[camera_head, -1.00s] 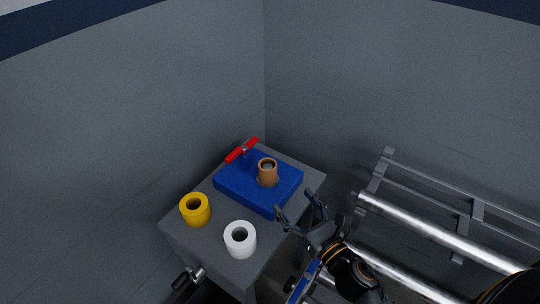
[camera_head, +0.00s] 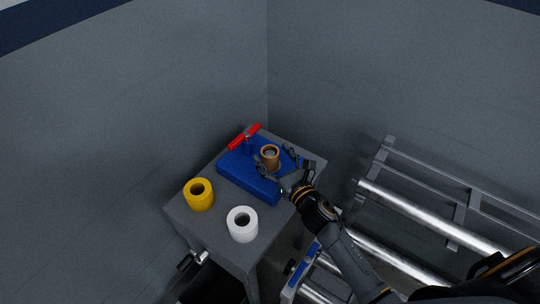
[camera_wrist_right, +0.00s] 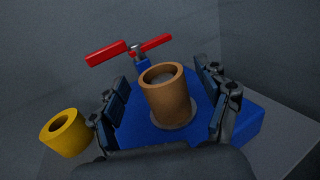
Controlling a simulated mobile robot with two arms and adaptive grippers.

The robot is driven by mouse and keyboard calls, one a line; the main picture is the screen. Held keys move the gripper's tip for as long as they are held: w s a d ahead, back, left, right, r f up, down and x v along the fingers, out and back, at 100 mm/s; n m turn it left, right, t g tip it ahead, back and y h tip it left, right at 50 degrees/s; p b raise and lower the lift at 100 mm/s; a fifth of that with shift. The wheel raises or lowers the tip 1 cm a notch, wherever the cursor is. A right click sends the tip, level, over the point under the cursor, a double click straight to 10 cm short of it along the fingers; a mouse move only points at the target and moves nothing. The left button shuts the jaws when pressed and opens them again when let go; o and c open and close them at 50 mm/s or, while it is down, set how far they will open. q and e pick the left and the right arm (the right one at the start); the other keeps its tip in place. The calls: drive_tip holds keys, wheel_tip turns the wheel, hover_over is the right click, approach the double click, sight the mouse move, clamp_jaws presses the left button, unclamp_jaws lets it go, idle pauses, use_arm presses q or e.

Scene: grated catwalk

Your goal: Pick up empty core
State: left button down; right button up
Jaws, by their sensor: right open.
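The empty core (camera_head: 270,158) is a brown, hollow cylinder standing upright on a blue base (camera_head: 240,178) on the grey table. In the right wrist view the core (camera_wrist_right: 168,96) stands between the two open fingers of my right gripper (camera_wrist_right: 165,105), with a gap on each side. In the head view my right gripper (camera_head: 278,163) reaches in from the right, its fingers around the core's sides. A grey spindle top shows inside the core. My left gripper is not in view.
A red T-handle (camera_head: 245,137) rises from the blue base behind the core. A yellow roll (camera_head: 199,194) and a white roll (camera_head: 242,224) stand on the table's (camera_head: 215,235) front part. Grey walls close in behind; metal rails (camera_head: 430,225) lie to the right.

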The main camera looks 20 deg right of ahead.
drive_tip(key=shift+x, duration=1)
drive_tip(key=shift+c, duration=0.5)
drive_tip(key=c, duration=0.8)
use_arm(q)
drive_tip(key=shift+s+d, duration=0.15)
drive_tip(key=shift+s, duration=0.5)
use_arm(e)
drive_tip(key=shift+c, duration=0.3)
